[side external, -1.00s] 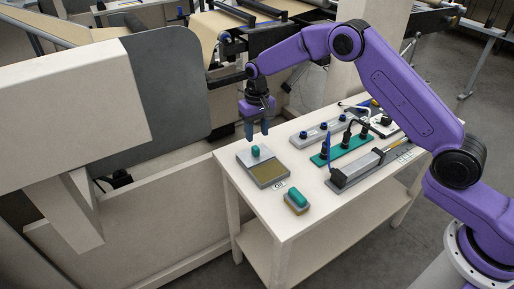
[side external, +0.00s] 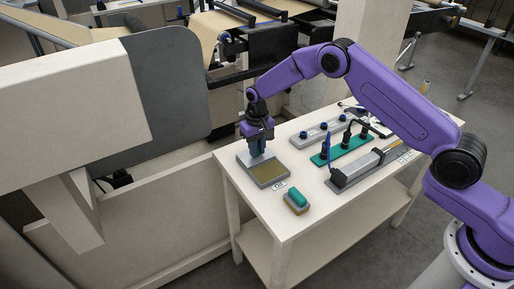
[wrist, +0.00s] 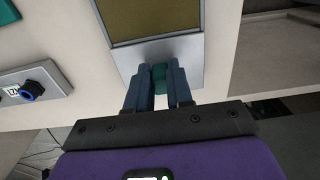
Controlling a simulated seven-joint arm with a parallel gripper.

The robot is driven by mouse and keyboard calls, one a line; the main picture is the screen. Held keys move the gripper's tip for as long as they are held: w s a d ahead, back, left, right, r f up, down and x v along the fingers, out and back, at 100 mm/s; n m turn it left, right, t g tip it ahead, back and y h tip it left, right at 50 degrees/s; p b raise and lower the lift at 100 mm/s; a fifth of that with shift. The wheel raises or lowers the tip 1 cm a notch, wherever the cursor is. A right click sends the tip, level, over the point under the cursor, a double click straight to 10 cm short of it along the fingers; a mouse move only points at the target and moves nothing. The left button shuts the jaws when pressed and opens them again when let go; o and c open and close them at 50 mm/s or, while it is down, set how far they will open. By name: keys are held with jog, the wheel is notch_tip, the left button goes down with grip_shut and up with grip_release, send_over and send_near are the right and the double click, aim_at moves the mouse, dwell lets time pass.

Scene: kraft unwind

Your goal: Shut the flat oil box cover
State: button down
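The flat oil box (side external: 271,183) is a grey tray on the near left part of the table, with a brownish-yellow inside showing. In the wrist view its yellow-brown area (wrist: 155,22) lies above a plain grey strip, the cover (wrist: 185,55). A green knob (wrist: 159,78) stands on this strip. My gripper (side external: 258,150) points down over the cover. In the wrist view its two blue fingers (wrist: 160,82) flank the knob with no clear gap, so it looks shut on it. In the side view the fingers hide the knob.
A green-topped block (side external: 298,198) stands near the front table edge (side external: 285,240). To the right are a green board (side external: 338,152) with black and blue plugs, a grey strip with blue knobs (side external: 318,132), and a grey rail device (side external: 358,170).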

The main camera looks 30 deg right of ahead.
jog(key=shift+s, duration=4.25)
jog(key=c, duration=1.2)
grip_release()
jog(key=shift+o, duration=1)
jog(key=shift+r, duration=0.25)
notch_tip(320, 180, up, 17)
